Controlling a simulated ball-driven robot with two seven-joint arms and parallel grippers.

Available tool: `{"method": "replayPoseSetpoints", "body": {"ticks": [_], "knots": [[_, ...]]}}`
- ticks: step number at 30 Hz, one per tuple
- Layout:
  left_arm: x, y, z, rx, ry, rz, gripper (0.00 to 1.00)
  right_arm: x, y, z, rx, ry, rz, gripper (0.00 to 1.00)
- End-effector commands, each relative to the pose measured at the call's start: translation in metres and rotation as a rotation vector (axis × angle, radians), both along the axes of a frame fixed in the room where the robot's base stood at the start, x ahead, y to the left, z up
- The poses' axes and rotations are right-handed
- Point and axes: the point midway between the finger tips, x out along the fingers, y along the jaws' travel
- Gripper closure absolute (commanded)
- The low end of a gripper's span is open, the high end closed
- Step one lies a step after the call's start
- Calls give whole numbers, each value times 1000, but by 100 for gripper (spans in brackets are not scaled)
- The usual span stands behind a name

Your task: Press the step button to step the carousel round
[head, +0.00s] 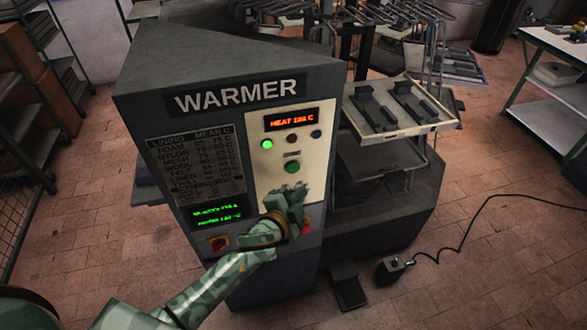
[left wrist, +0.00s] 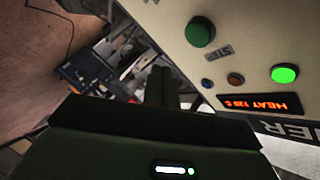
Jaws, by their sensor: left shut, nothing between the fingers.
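The step button (head: 292,167) is a dark green round button on the cream panel of the warmer (head: 217,62). In the left wrist view the same button (left wrist: 200,32) stands beside a STEP label. My left gripper (head: 293,190) is shut and empty, just below the button in the head view, and looks apart from it. Its fingers also show in the left wrist view (left wrist: 162,86). The carousel (head: 395,108) stands right of the warmer, with a tray of dark parts facing outward. My right gripper is not in view.
A bright green lit button (head: 267,144) and a red display (head: 291,121) sit higher on the panel. A red switch (head: 219,244) is low on the front. A pedal (head: 348,286) and a corded box (head: 390,269) lie on the floor. A white table (head: 560,45) stands at right.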

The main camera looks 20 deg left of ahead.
Motion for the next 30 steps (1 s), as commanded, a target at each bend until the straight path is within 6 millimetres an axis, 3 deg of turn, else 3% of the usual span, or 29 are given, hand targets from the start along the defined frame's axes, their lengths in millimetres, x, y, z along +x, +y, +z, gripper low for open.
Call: {"method": "replayPoseSetpoints", "body": {"ticks": [12, 30], "knots": [[39, 26, 0, 1, 0, 0, 100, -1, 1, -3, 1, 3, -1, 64], [43, 29, 0, 0, 0, 0, 100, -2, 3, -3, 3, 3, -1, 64]]}}
